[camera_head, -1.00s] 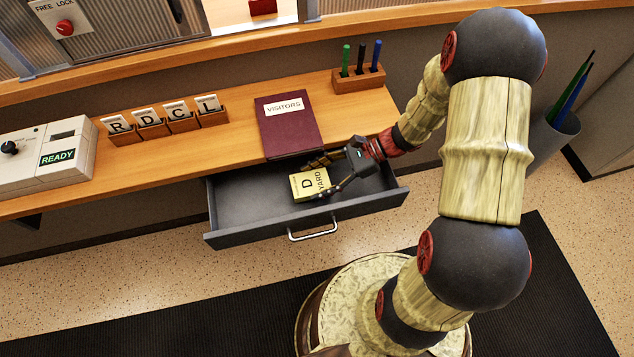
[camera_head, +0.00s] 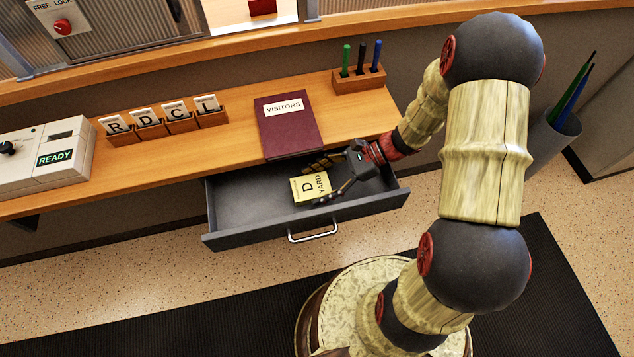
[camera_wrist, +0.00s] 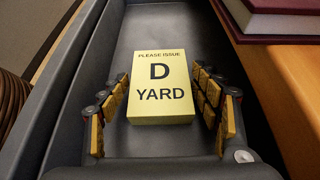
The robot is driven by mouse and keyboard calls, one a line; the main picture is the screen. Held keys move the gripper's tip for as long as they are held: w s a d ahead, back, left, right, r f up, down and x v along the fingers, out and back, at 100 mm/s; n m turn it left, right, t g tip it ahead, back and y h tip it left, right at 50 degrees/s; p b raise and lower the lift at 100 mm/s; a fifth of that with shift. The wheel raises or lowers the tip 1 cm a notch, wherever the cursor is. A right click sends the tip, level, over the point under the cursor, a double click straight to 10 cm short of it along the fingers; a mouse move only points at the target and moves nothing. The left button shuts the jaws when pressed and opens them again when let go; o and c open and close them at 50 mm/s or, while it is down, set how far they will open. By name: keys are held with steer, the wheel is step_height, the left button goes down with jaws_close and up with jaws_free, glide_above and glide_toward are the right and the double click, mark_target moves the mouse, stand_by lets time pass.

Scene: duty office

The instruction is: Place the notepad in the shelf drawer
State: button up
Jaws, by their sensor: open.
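The yellow notepad (camera_head: 309,187), printed "PLEASE ISSUE D YARD", lies flat inside the open grey shelf drawer (camera_head: 237,210). In the wrist view the notepad (camera_wrist: 160,108) appears to rest on the drawer floor (camera_wrist: 150,30). My gripper (camera_head: 320,181) is inside the drawer and open, with one finger on each side of the notepad. The wrist view shows the fingers (camera_wrist: 162,88) spread, with a gap on both sides of the notepad. No contact with the notepad shows there.
A dark red visitors book (camera_head: 288,128) lies on the wooden desk (camera_head: 225,150) above the drawer. A pen holder (camera_head: 358,80) and a row of lettered card holders (camera_head: 164,125) stand farther back. The left part of the drawer is empty.

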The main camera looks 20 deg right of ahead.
steer(key=p+v, duration=0.3)
steer(key=v, duration=0.9)
steer(key=shift+r, duration=0.15)
steer(key=s+a+r+n+t+h, duration=0.1)
steer(key=s+r+n+h, duration=0.2)
steer(key=r+n, duration=0.3)
steer(key=s+a+r+n+t+h, duration=0.2)
steer(key=s+r+n+h, duration=0.2)
steer(key=r, duration=0.6)
steer(key=s+a+r+n+t+h, duration=0.1)
steer(key=s+r+n+h, duration=0.3)
steer(key=r+n, duration=0.4)
steer(key=shift+a+r+t+h, duration=0.2)
steer(key=shift+r+t+h, duration=0.15)
steer(key=shift+t+h, duration=0.25)
steer(key=shift+s, duration=0.1)
